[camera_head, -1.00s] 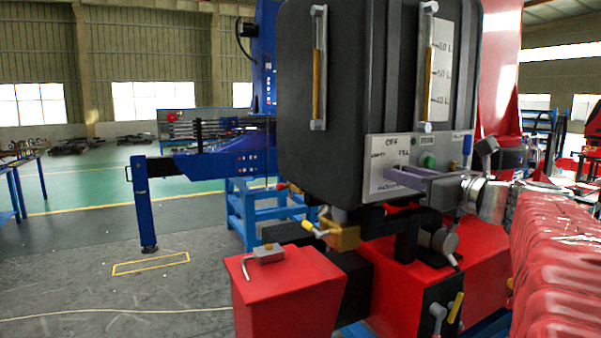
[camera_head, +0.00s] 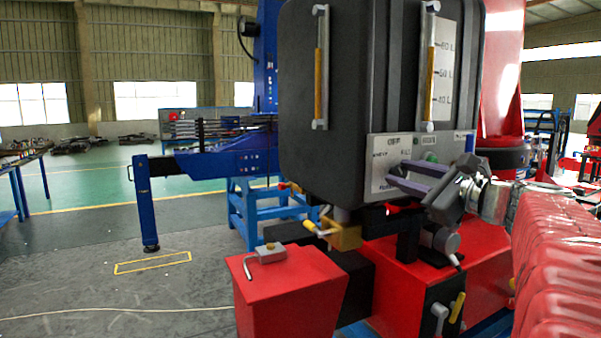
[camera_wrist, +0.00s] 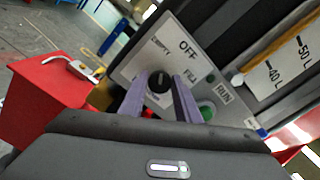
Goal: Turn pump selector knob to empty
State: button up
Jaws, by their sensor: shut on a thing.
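The selector knob (camera_wrist: 159,82) is small, round and black. In the wrist view it sits on a light grey panel (camera_wrist: 208,62) with the labels EMPTY, OFF, FILL and RUN; which label the knob points to is hard to tell. My gripper (camera_wrist: 159,88) has its two purple fingers on either side of the knob, shut on it. In the head view my gripper (camera_head: 396,173) reaches the panel (camera_head: 378,176) from the right and looks rolled. Its fingers hide the knob there.
A green button (camera_wrist: 207,110) is close beside the right finger in the wrist view. The black tank (camera_head: 340,110) with a level scale rises above the panel. Below are a yellow-handled valve (camera_head: 343,236) and a red box (camera_head: 285,295). Red ribbed hose-like covering is at right.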

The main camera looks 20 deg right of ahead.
jog(key=shift+a+n, duration=0.1)
jog(key=shift+n, duration=0.8)
jog(key=o, duration=1)
jog(key=shift+s+d+f, duration=0.1)
jog(key=shift+s, duration=3.35)
jog(key=shift+s+d, duration=0.1)
jog(key=shift+s, duration=3.35)
jog(key=shift+w, duration=0.1)
